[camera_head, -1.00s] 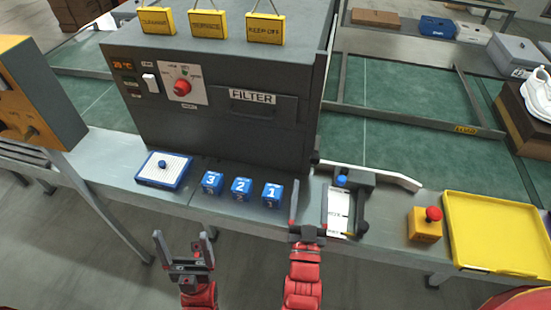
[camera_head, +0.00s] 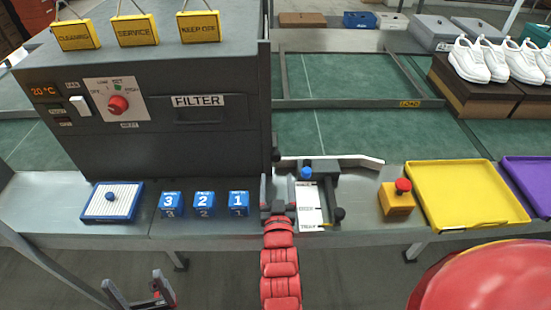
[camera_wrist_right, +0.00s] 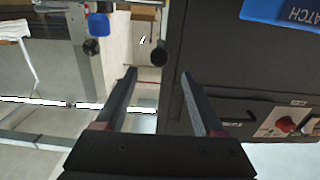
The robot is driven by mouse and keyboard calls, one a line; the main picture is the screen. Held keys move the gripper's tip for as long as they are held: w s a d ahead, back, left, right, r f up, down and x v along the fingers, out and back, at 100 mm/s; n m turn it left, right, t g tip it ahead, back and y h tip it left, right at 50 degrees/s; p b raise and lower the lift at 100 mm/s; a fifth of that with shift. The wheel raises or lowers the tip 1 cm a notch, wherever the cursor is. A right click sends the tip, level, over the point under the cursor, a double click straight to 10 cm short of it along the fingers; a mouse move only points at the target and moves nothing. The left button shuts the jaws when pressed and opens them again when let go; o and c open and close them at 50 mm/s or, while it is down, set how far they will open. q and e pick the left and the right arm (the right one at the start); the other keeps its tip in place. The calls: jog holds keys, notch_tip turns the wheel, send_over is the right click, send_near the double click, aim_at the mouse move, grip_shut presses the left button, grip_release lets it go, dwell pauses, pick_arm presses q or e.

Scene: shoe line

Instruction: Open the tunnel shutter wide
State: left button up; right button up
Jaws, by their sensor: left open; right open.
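The tunnel (camera_head: 150,130) is a dark grey box with a filter drawer on its front, on the left of the head view. A small dark knob (camera_head: 276,155) shows at its right front edge. In the right wrist view a round black knob (camera_wrist_right: 160,57) sits beside the tunnel's dark side (camera_wrist_right: 245,75), ahead of the fingers and apparently between their lines. The shutter itself cannot be made out clearly. My right gripper (camera_head: 277,190) is open and empty at the tunnel's right front corner; its fingers also show in the wrist view (camera_wrist_right: 158,75). My left gripper (camera_head: 138,288) is open and empty, low in front of the counter.
Several blue numbered blocks (camera_head: 204,204) and a white-topped blue pad (camera_head: 112,202) lie before the tunnel. Right of my right gripper are a blue-knobbed device (camera_head: 310,205), a yellow box with red button (camera_head: 397,199) and a yellow tray (camera_head: 467,194). White shoes (camera_head: 482,60) stand far right.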

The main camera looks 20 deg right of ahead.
aim_at(275, 159)
jog(key=x, duration=0.8)
jog(key=shift+w+d+p, duration=0.1)
jog(key=shift+w+p, duration=0.1)
jog(key=shift+p, duration=0.2)
jog(key=shift+w+d+f, duration=0.1)
jog(key=shift+w+d, duration=0.05)
jog(key=shift+w, duration=0.4)
grip_shut()
dwell(0.4)
